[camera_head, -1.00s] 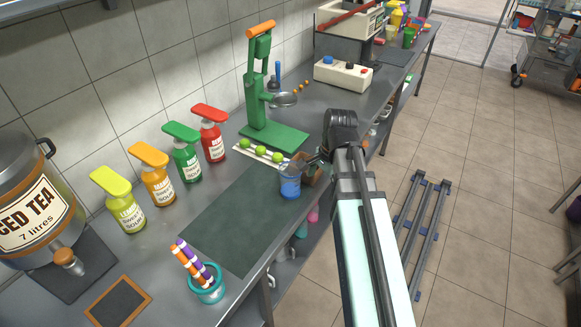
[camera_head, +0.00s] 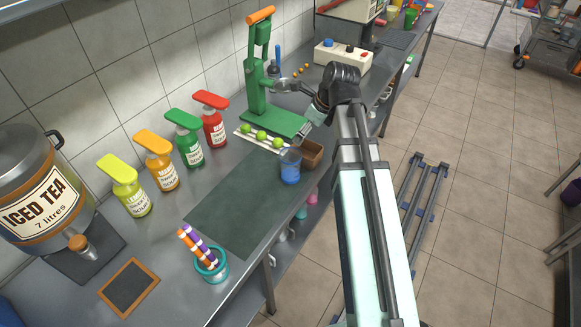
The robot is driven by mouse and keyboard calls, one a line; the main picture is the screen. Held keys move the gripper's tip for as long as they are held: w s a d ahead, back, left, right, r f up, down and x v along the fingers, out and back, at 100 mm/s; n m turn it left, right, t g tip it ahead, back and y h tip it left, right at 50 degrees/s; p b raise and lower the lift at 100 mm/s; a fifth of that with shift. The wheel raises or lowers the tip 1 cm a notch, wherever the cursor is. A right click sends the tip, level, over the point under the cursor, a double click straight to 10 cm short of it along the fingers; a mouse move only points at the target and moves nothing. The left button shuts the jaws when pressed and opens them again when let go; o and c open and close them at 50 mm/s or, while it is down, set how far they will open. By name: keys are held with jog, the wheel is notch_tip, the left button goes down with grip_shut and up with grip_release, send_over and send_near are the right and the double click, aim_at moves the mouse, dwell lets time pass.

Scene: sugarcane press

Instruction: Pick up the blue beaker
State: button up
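The blue beaker (camera_head: 290,168), clear with blue in its lower part, stands upright at the right edge of the dark mat (camera_head: 232,205) on the steel counter.
A brown wooden box (camera_head: 312,154) stands close right of the beaker. Behind are limes on a white holder (camera_head: 262,137) and a green press (camera_head: 258,85). Sauce bottles (camera_head: 213,122) line the wall. A teal cup of straws (camera_head: 211,266) stands in front. The mat is bare.

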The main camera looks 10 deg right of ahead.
jog(key=p, duration=0.2)
send_near(291, 156)
jog(key=s+a+f, duration=0.1)
jog(key=a, duration=0.1)
jog(key=shift+s+p+x, duration=0.2)
jog(key=shift+p+x, duration=0.3)
jog(key=shift+x, duration=0.8)
jog(key=shift+s+p+x, duration=0.2)
jog(key=shift+p+x, duration=0.3)
jog(key=shift+x, duration=0.85)
jog(key=shift+a, duration=0.1)
jog(key=c, duration=1.3)
